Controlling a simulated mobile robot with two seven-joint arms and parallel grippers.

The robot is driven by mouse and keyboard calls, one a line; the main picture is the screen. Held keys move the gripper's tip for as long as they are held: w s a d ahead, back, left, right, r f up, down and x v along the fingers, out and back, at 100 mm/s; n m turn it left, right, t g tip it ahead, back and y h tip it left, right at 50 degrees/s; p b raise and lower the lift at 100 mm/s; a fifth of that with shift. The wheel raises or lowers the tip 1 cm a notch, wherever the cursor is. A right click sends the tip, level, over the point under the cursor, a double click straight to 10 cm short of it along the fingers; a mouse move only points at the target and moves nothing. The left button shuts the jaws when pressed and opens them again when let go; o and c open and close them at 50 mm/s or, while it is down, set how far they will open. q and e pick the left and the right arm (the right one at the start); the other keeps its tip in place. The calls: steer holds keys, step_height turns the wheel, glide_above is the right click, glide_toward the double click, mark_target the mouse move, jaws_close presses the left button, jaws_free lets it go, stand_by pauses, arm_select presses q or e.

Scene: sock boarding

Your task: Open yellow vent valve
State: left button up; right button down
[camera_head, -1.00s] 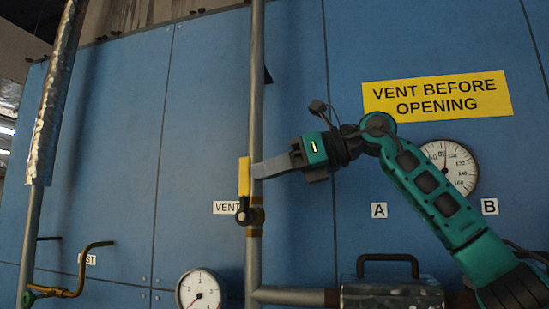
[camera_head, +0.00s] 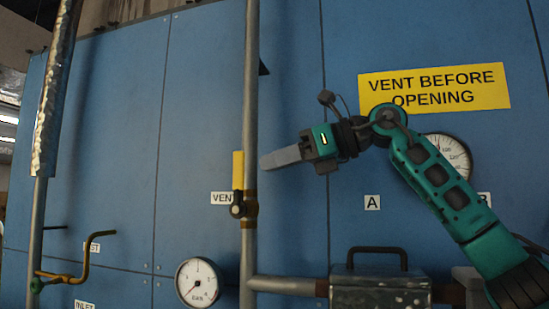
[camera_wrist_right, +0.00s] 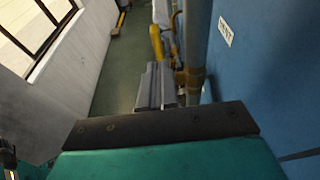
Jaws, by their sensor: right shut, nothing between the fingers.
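The yellow vent valve handle (camera_head: 238,170) stands upright along the left side of the grey vertical pipe (camera_head: 251,100) in the head view. Its dark valve body (camera_head: 238,206) is below it, beside the VENT label (camera_head: 222,198). My right gripper (camera_head: 264,163) is shut and empty, just right of the pipe at the handle's height, apart from the handle. In the right wrist view the yellow handle (camera_wrist_right: 156,45) shows beyond the shut fingers (camera_wrist_right: 158,88). My left gripper is not in view.
A pressure gauge (camera_head: 199,283) sits low, left of the pipe. A grey box with a black handle (camera_head: 378,294) is at the lower right. An ochre lever (camera_head: 84,262) and a foil-wrapped pipe (camera_head: 52,110) are at the left. A yellow warning sign (camera_head: 434,87) is on the blue panel.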

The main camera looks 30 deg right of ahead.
steer(key=v, duration=1.1)
steer(key=shift+w+r, duration=0.2)
